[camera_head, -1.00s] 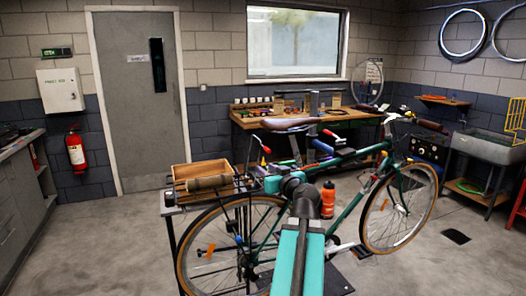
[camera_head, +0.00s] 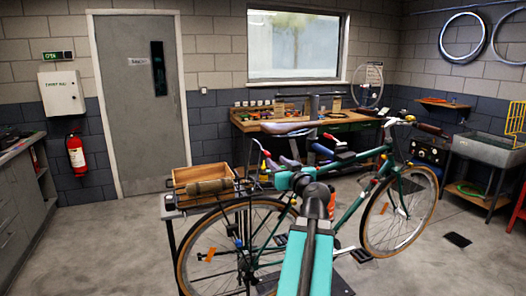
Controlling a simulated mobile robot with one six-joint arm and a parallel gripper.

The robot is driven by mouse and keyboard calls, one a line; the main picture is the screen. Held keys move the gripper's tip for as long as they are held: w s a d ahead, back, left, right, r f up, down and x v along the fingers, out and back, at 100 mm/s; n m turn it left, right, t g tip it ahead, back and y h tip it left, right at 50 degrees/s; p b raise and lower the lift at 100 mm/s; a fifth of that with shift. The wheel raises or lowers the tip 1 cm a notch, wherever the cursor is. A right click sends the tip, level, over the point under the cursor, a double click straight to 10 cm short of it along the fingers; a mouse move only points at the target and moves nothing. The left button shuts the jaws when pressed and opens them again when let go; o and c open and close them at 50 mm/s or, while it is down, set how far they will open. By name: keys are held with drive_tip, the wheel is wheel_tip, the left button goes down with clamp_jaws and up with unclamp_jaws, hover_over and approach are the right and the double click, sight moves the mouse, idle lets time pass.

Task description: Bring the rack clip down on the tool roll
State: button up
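The tool roll (camera_head: 209,187) is an olive-brown bundle lying across the rear rack, in front of a wooden crate. A raised thin lever with a red tip (camera_head: 265,153) stands just right of the crate; it may be the rack clip, but I cannot be sure. My arm reaches from the bottom centre, and its teal wrist section points left toward the rack. My gripper (camera_head: 258,184) is small and dark against the rack, right of the tool roll and apart from it. Its fingers are too unclear to tell whether they are open.
The green bicycle (camera_head: 352,205) stands across the middle, its wheels close to my arm. The open wooden crate (camera_head: 200,174) sits behind the roll. A workbench (camera_head: 300,124) stands under the window. A sink (camera_head: 482,146) is at the right. The floor at left is clear.

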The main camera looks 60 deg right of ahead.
sight(264, 151)
drive_tip(key=shift+p+x, duration=1.25)
drive_tip(key=shift+p, duration=0.35)
drive_tip(key=shift+p+x, duration=1.6)
drive_tip(key=shift+x, duration=3.75)
drive_tip(key=shift+c, duration=0.3)
clamp_jaws()
drive_tip(key=shift+s+f, duration=0.1)
